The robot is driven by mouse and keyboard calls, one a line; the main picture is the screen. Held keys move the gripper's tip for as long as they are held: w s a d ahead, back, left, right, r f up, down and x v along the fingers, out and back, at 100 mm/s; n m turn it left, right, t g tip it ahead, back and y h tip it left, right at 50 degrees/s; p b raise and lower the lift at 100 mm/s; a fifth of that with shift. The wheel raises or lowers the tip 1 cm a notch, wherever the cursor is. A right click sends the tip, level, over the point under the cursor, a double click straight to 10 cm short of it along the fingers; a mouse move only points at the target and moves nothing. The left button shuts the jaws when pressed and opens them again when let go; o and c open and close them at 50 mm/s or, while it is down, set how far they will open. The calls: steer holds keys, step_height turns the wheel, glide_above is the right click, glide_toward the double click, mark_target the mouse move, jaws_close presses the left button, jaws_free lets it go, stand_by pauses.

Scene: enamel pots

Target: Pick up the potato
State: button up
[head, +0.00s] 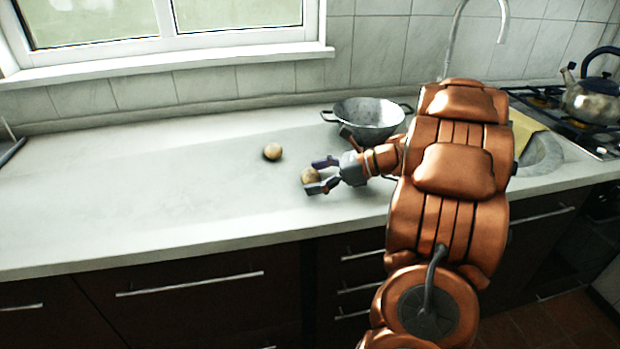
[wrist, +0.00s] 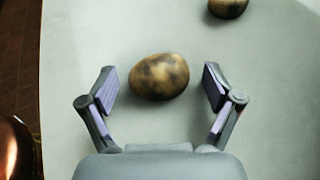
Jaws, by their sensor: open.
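A brown, mottled potato (head: 310,175) lies on the pale countertop in the head view, at the tips of my gripper (head: 322,175). In the wrist view the same potato (wrist: 159,77) sits between and slightly ahead of the two spread fingers of my gripper (wrist: 160,88). There is a gap on each side, so the fingers do not appear to touch it. My gripper is open and empty. A second potato (head: 272,151) lies farther back and to the left on the counter. It shows partly at the top right edge of the wrist view (wrist: 228,6).
A grey enamel colander (head: 368,117) with handles stands behind my gripper, close to my arm.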

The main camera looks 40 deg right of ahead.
steer(key=shift+c, duration=0.2)
steer(key=c, duration=1.2)
